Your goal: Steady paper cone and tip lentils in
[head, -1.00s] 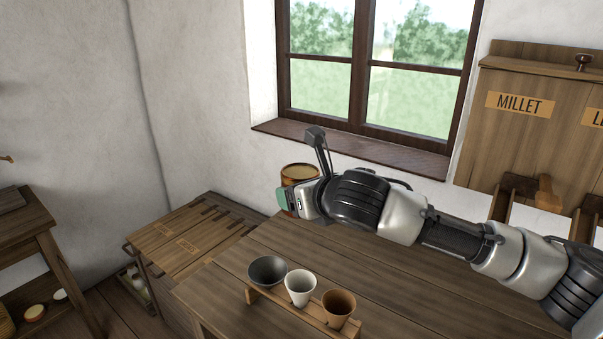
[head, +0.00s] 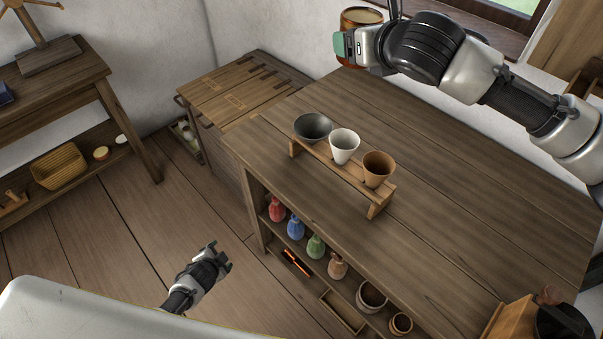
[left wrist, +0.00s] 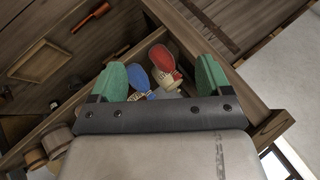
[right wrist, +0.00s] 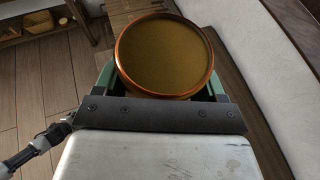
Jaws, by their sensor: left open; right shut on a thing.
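All stand upright, mouths up. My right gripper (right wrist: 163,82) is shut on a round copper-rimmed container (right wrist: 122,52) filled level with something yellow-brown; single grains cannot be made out. The container also shows in the head view (head: 362,17), beyond the rack near the window. My left gripper (head: 220,258) is open and empty, low beside the table's front; its green fingers show in the left wrist view (left wrist: 162,80).
A lidded bin (head: 243,90) stands at left. The tabletop (head: 450,200) right of the rack is clear.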

